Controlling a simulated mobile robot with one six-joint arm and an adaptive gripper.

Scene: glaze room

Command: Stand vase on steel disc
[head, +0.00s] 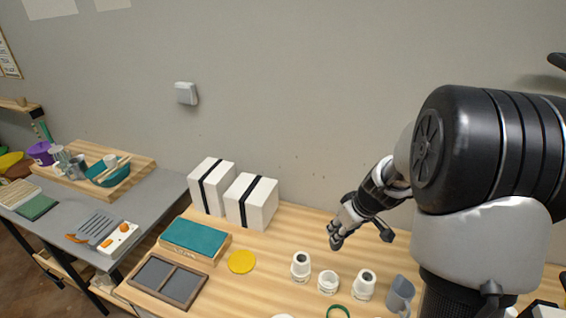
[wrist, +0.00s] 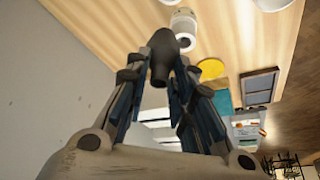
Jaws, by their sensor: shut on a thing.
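My gripper (wrist: 158,82) is shut on a small dark grey vase (wrist: 161,50), held between the fingertips in the wrist view. Its narrower end points toward the camera and its wider part lies beyond the fingers. In the head view my gripper (head: 345,232) is above the wooden table, behind the white jars, and the vase is hard to tell from the dark fingers. I cannot make out a steel disc for sure in either view. A flat yellow disc (head: 241,262) lies on the table, left of the jars, and shows in the wrist view (wrist: 212,69).
White jars (head: 300,266) and a grey jug (head: 400,295) stand along the table front. Two white boxes (head: 251,201) with black bands stand at the back. A teal block (head: 195,237) and a framed tray (head: 168,281) lie left. Table between boxes and gripper is clear.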

